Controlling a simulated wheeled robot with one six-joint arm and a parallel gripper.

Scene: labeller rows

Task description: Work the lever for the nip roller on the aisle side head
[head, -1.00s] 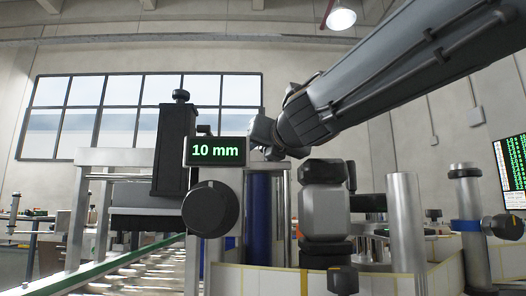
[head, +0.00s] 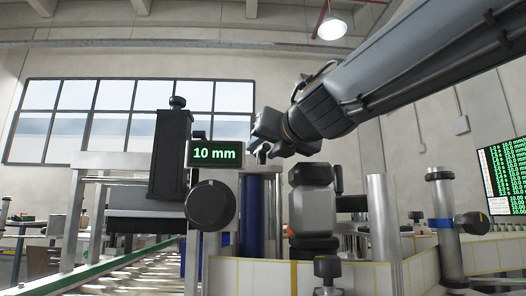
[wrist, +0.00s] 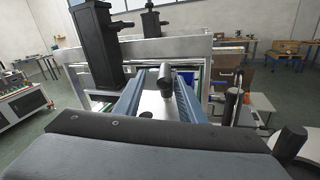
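My gripper (wrist: 158,84) is open in the wrist view, its two blue-grey fingers apart. A dark, round-ended knob or handle (wrist: 166,76) shows between the fingers; I cannot tell whether it is the nip roller's lever, or how far off it is. In the head view my gripper (head: 262,149) points left, just right of the green "10 mm" display (head: 214,153) and above a dark blue roller (head: 253,215). No lever on the roller is clearly visible there. No contact is visible.
A black knob (head: 210,207) sits below the display. A grey and black unit (head: 311,208) and a metal post (head: 383,225) stand to the right. A white label web (head: 260,277) runs along the front. A black column (wrist: 96,42) rises left of my fingers.

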